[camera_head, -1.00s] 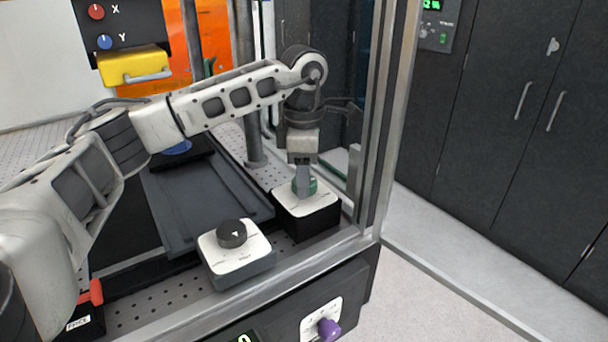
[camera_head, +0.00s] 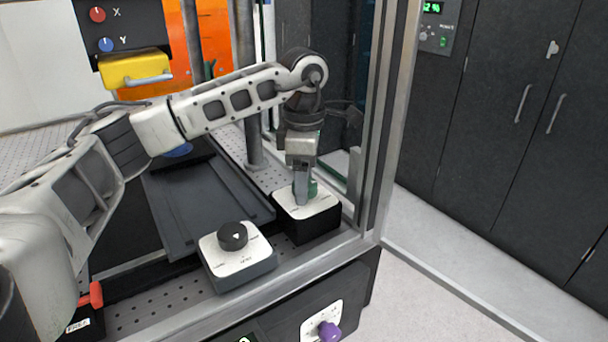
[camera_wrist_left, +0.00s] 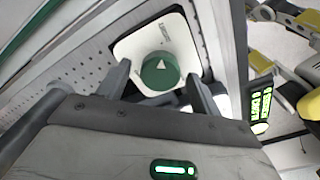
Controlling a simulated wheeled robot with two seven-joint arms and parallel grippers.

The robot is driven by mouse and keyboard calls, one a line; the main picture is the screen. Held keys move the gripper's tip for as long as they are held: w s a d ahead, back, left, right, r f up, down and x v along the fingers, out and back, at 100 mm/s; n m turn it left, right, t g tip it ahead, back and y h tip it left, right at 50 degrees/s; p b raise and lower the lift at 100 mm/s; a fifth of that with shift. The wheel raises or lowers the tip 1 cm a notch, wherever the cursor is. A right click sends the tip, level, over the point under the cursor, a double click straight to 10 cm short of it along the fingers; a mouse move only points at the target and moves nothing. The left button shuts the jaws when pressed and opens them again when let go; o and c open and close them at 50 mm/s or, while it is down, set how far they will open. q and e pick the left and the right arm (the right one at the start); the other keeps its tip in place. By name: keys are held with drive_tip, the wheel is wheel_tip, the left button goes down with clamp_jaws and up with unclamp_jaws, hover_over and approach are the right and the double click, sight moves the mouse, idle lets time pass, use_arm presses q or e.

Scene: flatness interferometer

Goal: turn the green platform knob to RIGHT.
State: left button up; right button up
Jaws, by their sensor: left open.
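The green platform knob (camera_wrist_left: 160,72) is a round knob with a white arrow mark, on a white-topped black box. In the head view the green knob (camera_head: 313,188) shows only in part, behind the fingers of my left gripper (camera_head: 302,192). In the left wrist view my left gripper (camera_wrist_left: 160,88) is open, with one finger on each side of the knob's near edge. I cannot tell whether the fingers touch it. The lettering on the white plate (camera_wrist_left: 135,48) is too small to read surely. My right gripper is not in view.
A black knob on a white-topped box (camera_head: 238,262) stands to the left on the perforated base. A purple knob (camera_head: 329,330) is on the front panel below. A metal frame post (camera_head: 385,130) rises close to the right of the gripper. A yellow block (camera_head: 134,68) is at the back left.

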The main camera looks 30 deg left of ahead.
use_arm(q)
drive_tip(key=shift+r, duration=0.15)
drive_tip(key=shift+r, duration=0.3)
wheel_tip(320, 180, up, 8)
drive_tip(key=shift+f+b, duration=0.25)
drive_tip(key=shift+b, duration=0.15)
wheel_tip(320, 180, up, 8)
drive_tip(key=p, duration=0.2)
drive_tip(key=shift+f, duration=0.2)
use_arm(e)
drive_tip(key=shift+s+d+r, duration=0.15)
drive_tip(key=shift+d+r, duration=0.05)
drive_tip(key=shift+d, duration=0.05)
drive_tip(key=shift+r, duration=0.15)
use_arm(q)
drive_tip(key=shift+f, duration=0.1)
